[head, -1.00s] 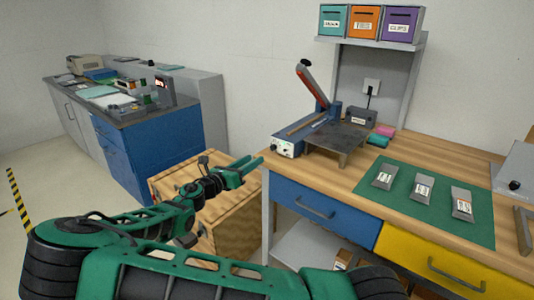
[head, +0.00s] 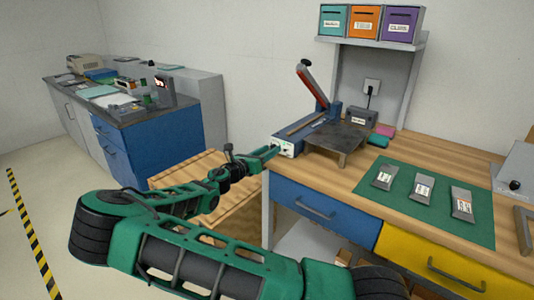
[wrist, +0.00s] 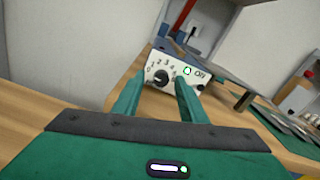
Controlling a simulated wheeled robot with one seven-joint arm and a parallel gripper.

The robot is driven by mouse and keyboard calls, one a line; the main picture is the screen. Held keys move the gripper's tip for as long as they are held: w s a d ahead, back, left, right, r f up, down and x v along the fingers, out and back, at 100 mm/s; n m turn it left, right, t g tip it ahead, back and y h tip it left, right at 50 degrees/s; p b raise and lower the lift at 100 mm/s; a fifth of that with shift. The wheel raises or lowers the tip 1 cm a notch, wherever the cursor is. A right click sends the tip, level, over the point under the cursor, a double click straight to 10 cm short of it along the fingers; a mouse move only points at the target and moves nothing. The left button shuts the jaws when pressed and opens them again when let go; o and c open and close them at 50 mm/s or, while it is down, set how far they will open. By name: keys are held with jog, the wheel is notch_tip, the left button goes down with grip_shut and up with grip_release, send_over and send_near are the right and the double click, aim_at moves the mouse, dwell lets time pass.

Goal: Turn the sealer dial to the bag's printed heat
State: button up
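The sealer (head: 318,133) stands on the wooden bench with its red-handled lever raised. Its white front panel shows in the wrist view with a black dial (wrist: 161,77), numbers around it and a lit green lamp beside "ON". The dial's pointer is too small to read surely. My gripper (wrist: 158,92) is open and empty, its green fingers in front of the panel, with the dial seen between them. In the head view my gripper (head: 273,152) is close to the panel; contact cannot be told. Three grey bags (head: 382,178) (head: 423,187) (head: 461,203) lie on the green mat; their print is unreadable.
A dark metal stand (head: 338,138) is right of the sealer, with a pink block (head: 385,131) behind. A wooden crate (head: 190,178) stands below my arm. Teal, orange and purple bins (head: 364,22) sit on the shelf. A blue cabinet (head: 150,150) is at left.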

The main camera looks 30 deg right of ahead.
grip_shut()
jog(key=shift+m, duration=0.4)
jog(key=m, duration=0.3)
jog(key=shift+w+m, duration=0.1)
jog(key=shift+m, duration=0.3)
jog(key=m, duration=0.4)
jog(key=shift+a+m, duration=0.1)
jog(key=shift+m, duration=0.2)
jog(key=m, duration=0.4)
jog(key=shift+w, duration=0.1)
jog(key=shift+m, duration=2.2)
